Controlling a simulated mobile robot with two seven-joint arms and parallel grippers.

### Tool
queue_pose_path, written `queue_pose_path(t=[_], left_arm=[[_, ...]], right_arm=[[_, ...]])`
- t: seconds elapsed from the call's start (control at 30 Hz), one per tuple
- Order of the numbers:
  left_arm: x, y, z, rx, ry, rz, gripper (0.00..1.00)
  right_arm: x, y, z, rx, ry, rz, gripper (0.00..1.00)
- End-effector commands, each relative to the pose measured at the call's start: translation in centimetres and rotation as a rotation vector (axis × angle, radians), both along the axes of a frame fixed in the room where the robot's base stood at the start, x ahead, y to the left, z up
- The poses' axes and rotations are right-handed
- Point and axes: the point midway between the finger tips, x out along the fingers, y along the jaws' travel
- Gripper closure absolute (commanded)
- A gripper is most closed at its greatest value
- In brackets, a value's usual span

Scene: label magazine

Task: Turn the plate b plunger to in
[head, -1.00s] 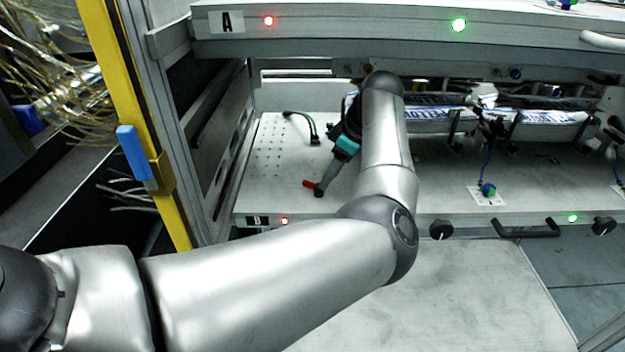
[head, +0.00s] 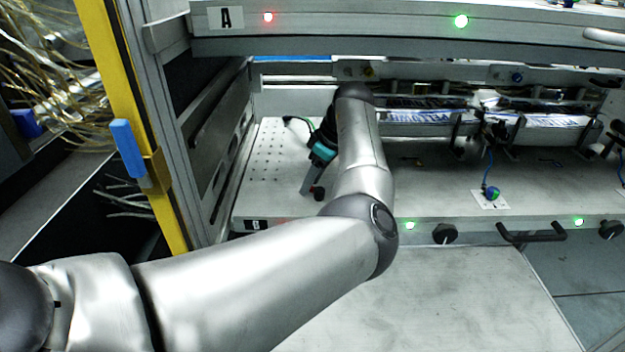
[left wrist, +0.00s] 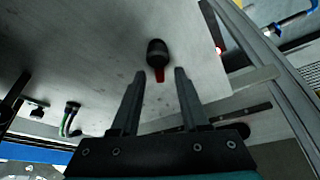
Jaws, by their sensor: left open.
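My right gripper is not in view.
Shelf A (head: 350,22) overhangs the plate's back. A black and green cable (head: 297,121) lies behind my gripper. Black knobs (head: 445,234) and a handle (head: 533,234) stick out from the front edge.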

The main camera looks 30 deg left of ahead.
Motion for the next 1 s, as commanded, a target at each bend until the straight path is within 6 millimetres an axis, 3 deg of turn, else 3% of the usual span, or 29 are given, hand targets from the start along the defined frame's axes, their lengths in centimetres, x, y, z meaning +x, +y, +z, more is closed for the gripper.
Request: queue_pose_path(t=[0.07,0.47,1.0], left_arm=[[0.0,0.01,0.01,0.0,0.0,0.0,0.56],[0.0,-0.01,0.02,0.0,0.0,0.0,1.0],[-0.02,-0.02,0.02,0.0,0.001,-0.003,1.0]], right_arm=[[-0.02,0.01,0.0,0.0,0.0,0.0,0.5],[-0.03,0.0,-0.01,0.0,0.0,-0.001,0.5],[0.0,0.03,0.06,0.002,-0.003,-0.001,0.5]])
